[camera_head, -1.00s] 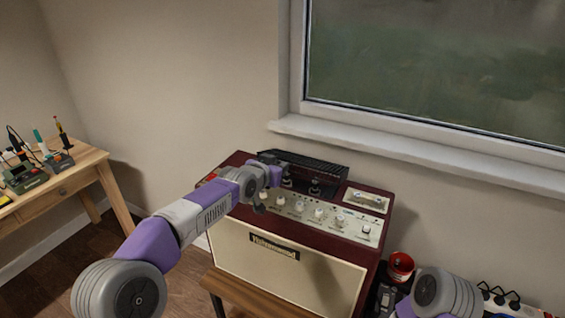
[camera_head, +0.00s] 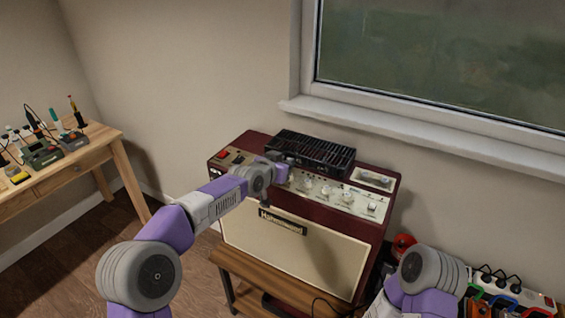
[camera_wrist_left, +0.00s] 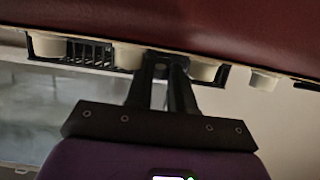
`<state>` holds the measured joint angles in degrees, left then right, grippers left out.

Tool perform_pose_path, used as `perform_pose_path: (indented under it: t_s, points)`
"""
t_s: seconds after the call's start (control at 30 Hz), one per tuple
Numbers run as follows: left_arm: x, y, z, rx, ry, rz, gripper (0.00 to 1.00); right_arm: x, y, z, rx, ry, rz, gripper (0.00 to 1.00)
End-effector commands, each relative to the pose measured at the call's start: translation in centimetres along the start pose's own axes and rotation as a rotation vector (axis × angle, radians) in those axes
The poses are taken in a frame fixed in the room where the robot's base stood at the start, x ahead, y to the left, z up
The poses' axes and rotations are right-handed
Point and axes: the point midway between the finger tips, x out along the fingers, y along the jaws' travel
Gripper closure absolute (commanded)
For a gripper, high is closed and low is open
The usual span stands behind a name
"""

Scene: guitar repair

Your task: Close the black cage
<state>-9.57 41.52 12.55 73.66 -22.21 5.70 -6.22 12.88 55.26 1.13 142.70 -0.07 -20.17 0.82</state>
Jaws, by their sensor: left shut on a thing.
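The black cage (camera_head: 318,149) sits on top of the dark red amplifier (camera_head: 236,152), at its back. Its slatted top faces up and it looks lowered, but I cannot tell whether it is fully down. My left gripper (camera_head: 284,159) is at the front edge of the cage, above the knob panel, and is shut on it. In the left wrist view the two dark fingers (camera_wrist_left: 163,82) are close together at the panel edge, with black slats of the cage (camera_wrist_left: 88,52) to their left. The fingertips are partly hidden. My right gripper is out of view.
Cream control knobs (camera_head: 327,191) line the panel just in front of the cage. The amplifier stands on a wooden stool (camera_head: 270,280). A window sill (camera_head: 400,125) is behind it. A wooden workbench (camera_head: 75,160) with tools stands at the left, and a power strip (camera_head: 510,290) at the right.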

Motion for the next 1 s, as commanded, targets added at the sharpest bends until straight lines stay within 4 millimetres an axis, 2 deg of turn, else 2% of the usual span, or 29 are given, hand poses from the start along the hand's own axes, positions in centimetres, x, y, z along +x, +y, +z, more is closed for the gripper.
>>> perform_pose_path:
  t_s: [0.1, 0.13, 0.27, 0.53, 0.67, 1.0]
  points:
    - [0.2, 0.1, 0.6, -0.001, -0.011, 0.003, 1.0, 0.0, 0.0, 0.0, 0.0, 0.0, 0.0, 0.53]
    - [0.2, 0.1, 0.5, -0.001, -0.011, 0.003, 0.73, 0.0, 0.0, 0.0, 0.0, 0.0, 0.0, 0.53]
    - [0.1, 0.1, 0.4, -0.001, -0.008, 0.002, 0.53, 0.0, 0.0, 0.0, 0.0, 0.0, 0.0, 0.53]
    - [0.0, 0.0, 0.1, 0.0, -0.002, 0.0, 0.52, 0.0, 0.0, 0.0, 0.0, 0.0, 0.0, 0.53]
    - [-0.7, -0.1, -0.1, 0.0, 0.0, -0.001, 0.52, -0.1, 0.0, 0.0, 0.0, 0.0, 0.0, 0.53]
    - [-5.4, 0.0, 0.0, 0.0, -0.003, 0.0, 0.52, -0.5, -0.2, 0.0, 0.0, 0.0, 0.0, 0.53]
